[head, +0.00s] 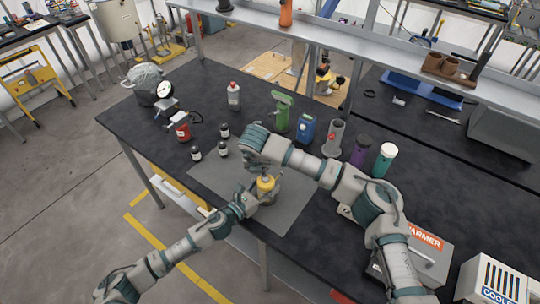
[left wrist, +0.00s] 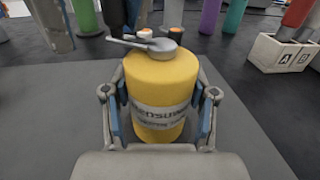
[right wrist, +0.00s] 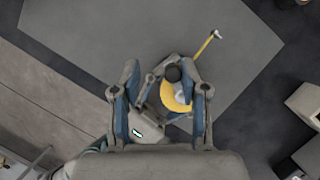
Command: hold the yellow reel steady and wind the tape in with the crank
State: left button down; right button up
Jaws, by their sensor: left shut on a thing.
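The yellow reel (head: 266,184) stands upright on a grey mat (head: 290,208) near the table's front edge. My left gripper (head: 257,196) is shut around its sides; the left wrist view shows a finger on each side of the reel (left wrist: 158,85). The grey crank (left wrist: 150,43) lies across the reel's top. My right gripper (right wrist: 162,75) is open above the reel, its fingers apart. In the right wrist view the dark crank knob (right wrist: 173,73) shows between the fingertips; I cannot tell their height above it. A yellow tape (right wrist: 207,46) runs out to the upper right, ending in a pale tip.
A green tool (head: 282,112), a blue container (head: 305,128) and a purple cylinder (head: 360,151) stand behind my right arm. A grey box (head: 430,247) is at the right front.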

jog(key=s+n+g+y, duration=0.3)
jog(key=s+n+y, duration=0.15)
jog(key=n, duration=1.05)
jog(key=s+d+r+n, duration=0.1)
jog(key=d+r, duration=0.3)
jog(key=r, duration=0.7)
jog(key=shift+g, duration=0.4)
jog(key=shift+s, duration=0.1)
jog(key=w+a+f+m+t, duration=0.1)
jog(key=a+f+m, duration=0.3)
jog(key=f, duration=0.7)
jog(key=shift+w+a+t+h, duration=0.3)
jog(key=shift+w+a+h, duration=0.15)
jog(key=shift+a, duration=0.1)
